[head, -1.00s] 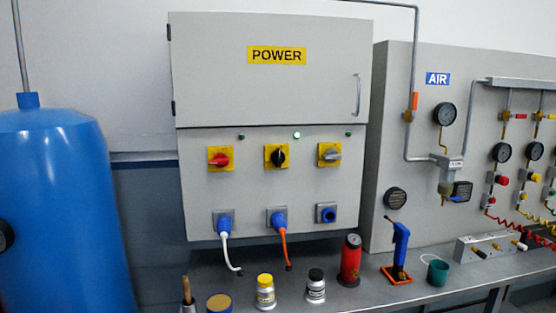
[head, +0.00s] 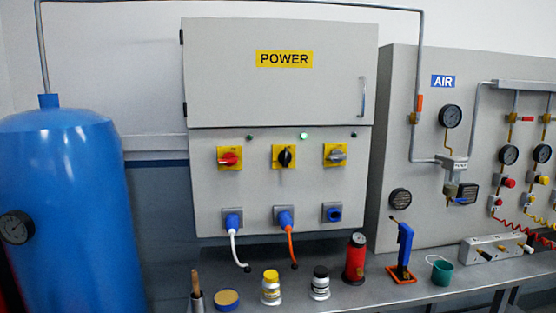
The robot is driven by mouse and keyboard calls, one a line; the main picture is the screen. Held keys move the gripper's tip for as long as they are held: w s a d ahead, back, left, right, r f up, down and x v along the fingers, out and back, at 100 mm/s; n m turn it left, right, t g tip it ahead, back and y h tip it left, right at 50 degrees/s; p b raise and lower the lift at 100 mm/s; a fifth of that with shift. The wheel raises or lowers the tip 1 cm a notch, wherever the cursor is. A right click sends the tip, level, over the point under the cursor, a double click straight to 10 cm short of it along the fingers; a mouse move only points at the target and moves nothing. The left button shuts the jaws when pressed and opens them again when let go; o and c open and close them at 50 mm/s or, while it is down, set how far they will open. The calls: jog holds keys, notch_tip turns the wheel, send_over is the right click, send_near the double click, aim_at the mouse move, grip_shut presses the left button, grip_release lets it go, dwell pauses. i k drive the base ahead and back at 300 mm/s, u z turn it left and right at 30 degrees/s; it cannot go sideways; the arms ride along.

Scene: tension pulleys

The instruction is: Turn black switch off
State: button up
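The black switch (head: 285,157) is a round rotary knob on a yellow square plate, in the middle of three switches on the grey power cabinet (head: 210,190). Its knob looks close to upright. The small lamp above it (head: 303,136) glows pale green. A red switch (head: 229,158) is to its left and a grey switch (head: 335,154) to its right. A blue plug with an orange cable (head: 284,219) sits in the socket below the black switch. My gripper is not in this view.
A bench (head: 345,296) below the cabinet holds bottles, a red canister (head: 355,258), a blue tool in an orange stand (head: 403,250) and a green cup (head: 441,270). A blue tank (head: 70,210) stands left, an air panel (head: 400,140) right.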

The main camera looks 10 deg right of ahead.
aim_at(284, 158)
jog(key=z, duration=0.05)
jog(key=i, duration=1)
jog(key=u, duration=0.05)
